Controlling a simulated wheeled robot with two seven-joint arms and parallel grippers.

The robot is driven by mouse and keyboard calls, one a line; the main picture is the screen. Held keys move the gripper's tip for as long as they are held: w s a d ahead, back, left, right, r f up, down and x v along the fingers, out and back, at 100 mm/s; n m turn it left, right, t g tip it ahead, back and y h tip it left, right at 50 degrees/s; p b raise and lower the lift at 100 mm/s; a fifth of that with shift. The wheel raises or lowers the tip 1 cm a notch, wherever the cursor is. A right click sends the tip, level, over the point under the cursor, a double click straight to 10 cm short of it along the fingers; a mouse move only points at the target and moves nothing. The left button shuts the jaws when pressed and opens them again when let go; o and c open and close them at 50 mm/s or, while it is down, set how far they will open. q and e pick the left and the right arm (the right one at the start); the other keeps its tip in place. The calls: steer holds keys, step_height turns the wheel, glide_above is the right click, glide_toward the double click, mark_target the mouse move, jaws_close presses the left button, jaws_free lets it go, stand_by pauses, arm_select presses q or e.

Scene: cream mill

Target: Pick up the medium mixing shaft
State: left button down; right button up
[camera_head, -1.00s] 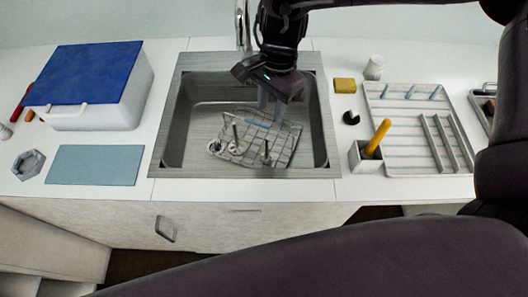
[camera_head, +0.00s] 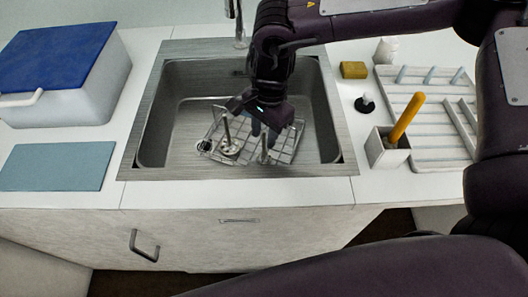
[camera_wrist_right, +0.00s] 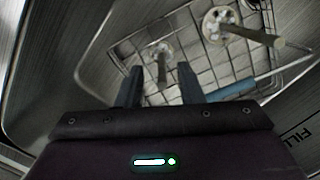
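A wire rack (camera_head: 290,150) lies in the sink, with mixing shafts standing on round slotted discs. One shaft (camera_head: 226,130) stands at the rack's left. Another shaft (camera_head: 265,152) stands just below my right gripper (camera_head: 263,129), its disc mostly hidden in the head view. In the right wrist view, my right gripper (camera_wrist_right: 160,88) is open, with one shaft (camera_wrist_right: 162,66) showing between and beyond its fingertips. The other shaft (camera_wrist_right: 252,34) is off to the right. I cannot tell which is the medium one. My left gripper is not in view.
The sink's steel rim (camera_head: 143,120) surrounds the rack. A blue-lidded white box (camera_head: 70,95) and blue mat (camera_head: 58,166) lie left. Right are a yellow sponge (camera_head: 353,70), a holder (camera_head: 386,150) with a yellow-handled tool, and a ribbed drying tray (camera_head: 430,150).

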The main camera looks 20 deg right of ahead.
glide_above(264, 158)
step_height(264, 158, down, 5)
steer(key=shift+w+r+p, duration=0.15)
steer(key=shift+p, duration=0.15)
jaws_close()
